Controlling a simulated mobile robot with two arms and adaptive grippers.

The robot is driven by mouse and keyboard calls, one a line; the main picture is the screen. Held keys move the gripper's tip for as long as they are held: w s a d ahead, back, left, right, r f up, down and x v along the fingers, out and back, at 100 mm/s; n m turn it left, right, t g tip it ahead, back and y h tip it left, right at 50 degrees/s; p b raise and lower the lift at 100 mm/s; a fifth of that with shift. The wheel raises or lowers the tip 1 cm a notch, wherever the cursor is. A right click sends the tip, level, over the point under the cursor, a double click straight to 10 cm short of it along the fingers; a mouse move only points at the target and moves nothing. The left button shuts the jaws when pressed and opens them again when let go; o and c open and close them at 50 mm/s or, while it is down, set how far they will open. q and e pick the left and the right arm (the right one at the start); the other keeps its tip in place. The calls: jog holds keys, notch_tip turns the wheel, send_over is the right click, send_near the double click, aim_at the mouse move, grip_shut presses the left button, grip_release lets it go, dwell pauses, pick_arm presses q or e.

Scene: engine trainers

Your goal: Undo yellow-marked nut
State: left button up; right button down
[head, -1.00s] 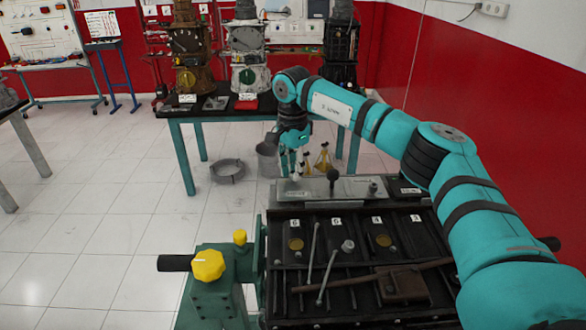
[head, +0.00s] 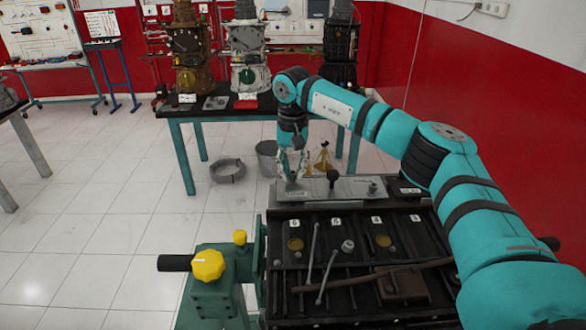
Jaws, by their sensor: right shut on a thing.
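My right gripper (head: 291,178) points down at the left end of a grey metal plate (head: 350,189) on top of the dark engine block. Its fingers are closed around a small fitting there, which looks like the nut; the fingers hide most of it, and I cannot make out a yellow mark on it. A dark round-topped knob (head: 333,177) and a small dark fitting (head: 373,187) stand on the same plate, to the right of the gripper. My left gripper is not in view.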

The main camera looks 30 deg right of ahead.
aim_at(293, 172)
jog(key=shift+r+n, duration=0.1)
jog(key=shift+n, duration=0.3)
jog(key=c, duration=1.2)
grip_release()
notch_tip(293, 172, up, 12)
jog(key=shift+f, duration=0.1)
